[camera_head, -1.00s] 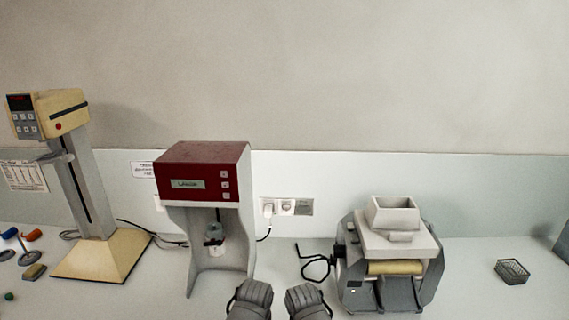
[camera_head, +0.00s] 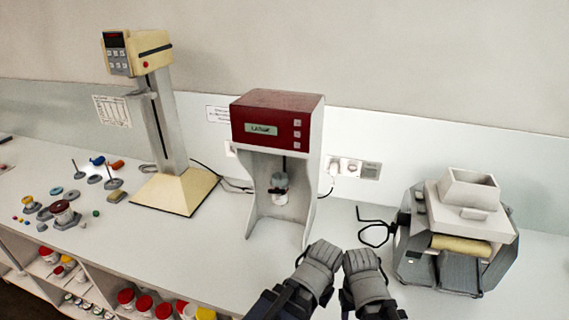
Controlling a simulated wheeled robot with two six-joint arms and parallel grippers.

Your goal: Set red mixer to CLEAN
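The red mixer (camera_head: 277,125) stands on the bench against the wall. It has a dark red head, a grey stand, a small greenish display whose text is too blurred to read surely, and a column of small buttons (camera_head: 297,134) right of the display. A small white container (camera_head: 280,190) is inside its stand. My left gripper (camera_head: 322,256) and my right gripper (camera_head: 361,262) are side by side in front of the mixer's lower right, apart from it. Their fingers are too small to tell whether they are open.
A cream and grey stand machine (camera_head: 160,115) is on the left. A grey mill with a hopper (camera_head: 465,225) is on the right. Small weights and tools (camera_head: 62,212) lie at the left; red-lidded jars (camera_head: 127,298) sit on shelves below. Bench is clear between.

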